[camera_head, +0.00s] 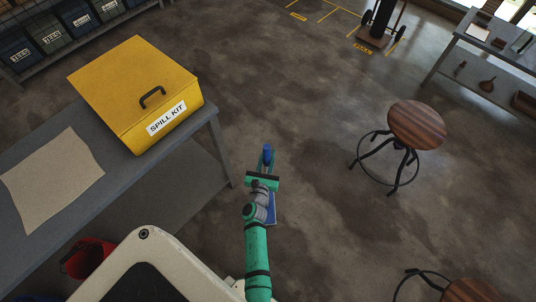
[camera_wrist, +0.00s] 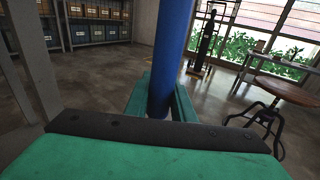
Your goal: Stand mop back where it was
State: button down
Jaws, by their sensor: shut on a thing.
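The mop shows in the wrist view as a thick blue handle (camera_wrist: 172,55), nearly upright, running up out of the picture. My gripper (camera_wrist: 160,100) is shut around this handle, with a green finger on either side. In the head view the blue top of the mop (camera_head: 267,149) stands just beyond my gripper (camera_head: 266,165). A blue part also shows below and beside my wrist. The mop's lower end is mostly hidden by my arm, so I cannot tell whether it touches the floor.
A grey table (camera_head: 215,150) on the left bears a yellow spill kit box (camera_head: 130,85) and a tan sheet (camera_head: 50,180). A red bucket (camera_head: 88,258) is beneath it. A wooden stool (camera_head: 416,124) stands right, another at bottom right. The floor ahead is clear.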

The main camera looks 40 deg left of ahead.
jog(key=c, duration=1.4)
grip_release()
jog(key=shift+f, duration=0.1)
jog(key=shift+c, duration=0.2)
jog(key=v, duration=1)
jog(key=shift+s, duration=0.4)
jog(key=shift+d+f, duration=0.1)
